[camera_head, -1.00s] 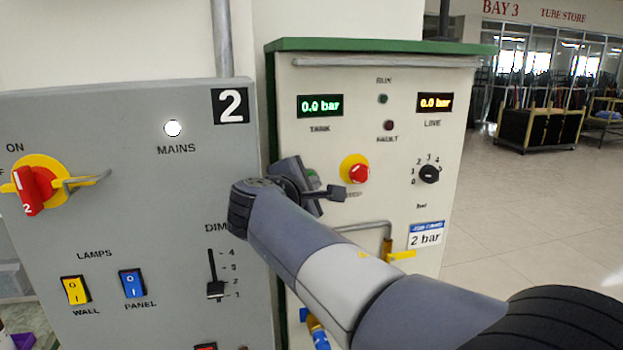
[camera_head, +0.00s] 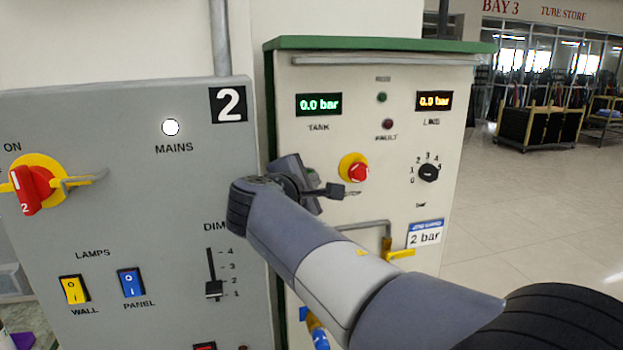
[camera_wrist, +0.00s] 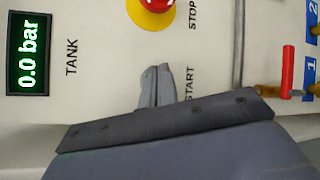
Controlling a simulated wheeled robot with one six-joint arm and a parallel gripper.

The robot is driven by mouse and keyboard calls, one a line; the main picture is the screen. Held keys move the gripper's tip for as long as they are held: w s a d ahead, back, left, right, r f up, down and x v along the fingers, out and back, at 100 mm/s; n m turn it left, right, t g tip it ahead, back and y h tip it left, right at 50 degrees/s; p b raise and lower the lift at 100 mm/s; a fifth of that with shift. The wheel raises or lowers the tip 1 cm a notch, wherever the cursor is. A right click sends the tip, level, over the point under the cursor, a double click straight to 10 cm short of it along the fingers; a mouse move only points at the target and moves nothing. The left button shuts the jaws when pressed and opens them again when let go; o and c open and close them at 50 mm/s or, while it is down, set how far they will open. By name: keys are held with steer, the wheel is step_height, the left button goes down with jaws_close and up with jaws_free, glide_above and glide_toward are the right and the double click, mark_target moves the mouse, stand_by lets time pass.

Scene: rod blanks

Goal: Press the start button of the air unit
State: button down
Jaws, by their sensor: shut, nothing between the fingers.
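The air unit (camera_head: 290,235) is a cream cabinet with a green top. In the wrist view, my gripper (camera_wrist: 157,70) is shut and empty. Its grey fingers lie over the spot beside the START label (camera_wrist: 189,84) and hide the button there. I cannot tell whether the fingertips touch it. The tank display (camera_head: 319,104) and line display (camera_head: 434,101) both read 0.0 bar. The run lamp (camera_head: 382,97) looks dark green.
The stop button, on its yellow collar, is close to the right of my gripper. A black selector knob (camera_head: 429,173) is further right. A yellow-handled valve (camera_head: 399,253) and pipe sit below. A grey switch panel (camera_head: 130,210) stands close on the left.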

steer(key=shift+s+a+f, duration=0.2)
steer(key=shift+a+f, duration=0.2)
steer(key=shift+f, duration=0.15)
steer(key=shift+s, duration=0.1)
steer(key=s, duration=0.1)
steer(key=s+b, duration=0.1)
steer(key=s, duration=0.1)
steer(key=s+d+b, duration=0.1)
steer(key=shift+s+r, duration=0.1)
steer(key=shift+s, duration=0.3)
steer(key=shift+w, duration=0.1)
steer(key=shift+s+d+b, duration=0.15)
steer(key=shift+s+d, duration=0.2)
steer(key=shift+s, duration=0.45)
steer(key=shift+s+d+b, duration=0.2)
steer(key=shift+s+d, duration=0.2)
steer(key=shift+s, duration=0.4)
steer(key=shift+s+d+b, duration=0.15)
steer(key=shift+s+d, duration=0.2)
steer(key=shift+s, duration=0.45)
